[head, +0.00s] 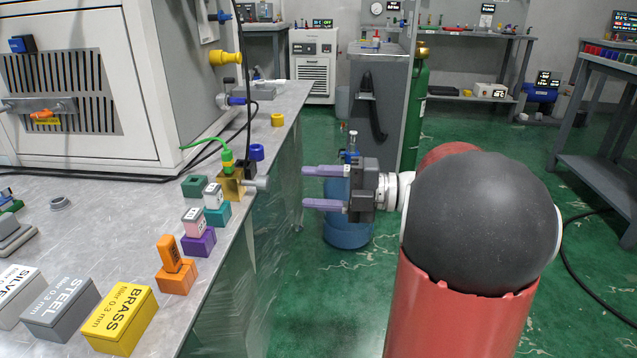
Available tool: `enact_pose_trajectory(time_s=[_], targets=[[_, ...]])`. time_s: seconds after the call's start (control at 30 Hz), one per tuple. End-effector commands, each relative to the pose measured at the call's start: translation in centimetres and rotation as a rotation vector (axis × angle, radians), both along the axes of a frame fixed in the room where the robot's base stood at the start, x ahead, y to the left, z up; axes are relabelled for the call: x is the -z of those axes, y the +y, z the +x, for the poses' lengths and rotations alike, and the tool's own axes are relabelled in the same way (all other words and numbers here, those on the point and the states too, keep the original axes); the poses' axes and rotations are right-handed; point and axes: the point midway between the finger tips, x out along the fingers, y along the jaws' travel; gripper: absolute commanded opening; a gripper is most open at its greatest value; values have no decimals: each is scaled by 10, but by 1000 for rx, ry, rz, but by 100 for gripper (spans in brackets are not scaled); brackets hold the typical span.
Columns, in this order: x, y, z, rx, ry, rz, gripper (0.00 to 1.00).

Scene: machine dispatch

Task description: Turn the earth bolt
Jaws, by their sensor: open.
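A brass-coloured block (231,187) sits at the right edge of the grey bench, with a green plug and cable (226,158) on top. A grey bolt-like cylinder (257,184) sticks out of its right side past the bench edge; it appears to be the earth bolt. My gripper (306,187) is just right of the bolt, pointing left at about its height in the picture. Its two purple fingers are apart, one above the other, with nothing between them. A gap shows between the fingertips and the bolt end; its depth is hard to tell.
A large grey-white machine (150,90) stands on the bench (100,235). Small coloured blocks, including an orange one (176,276), line the bench edge in front. A yellow BRASS box (120,320) is nearest. A blue drum (347,232) stands behind my gripper. Green floor lies right of the bench.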

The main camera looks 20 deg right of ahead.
Motion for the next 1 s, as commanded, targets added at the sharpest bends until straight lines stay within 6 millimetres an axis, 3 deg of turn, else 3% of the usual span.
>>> enact_pose_trajectory(time_s=[0.3,0.7,0.87,1.0], targets=[[-2,0,-5,-5,258,155,50],[-1,0,-5,-6,298,178,50],[1,0,-5,-7,228,136,50],[5,0,-2,-8,-35,-21,50]])
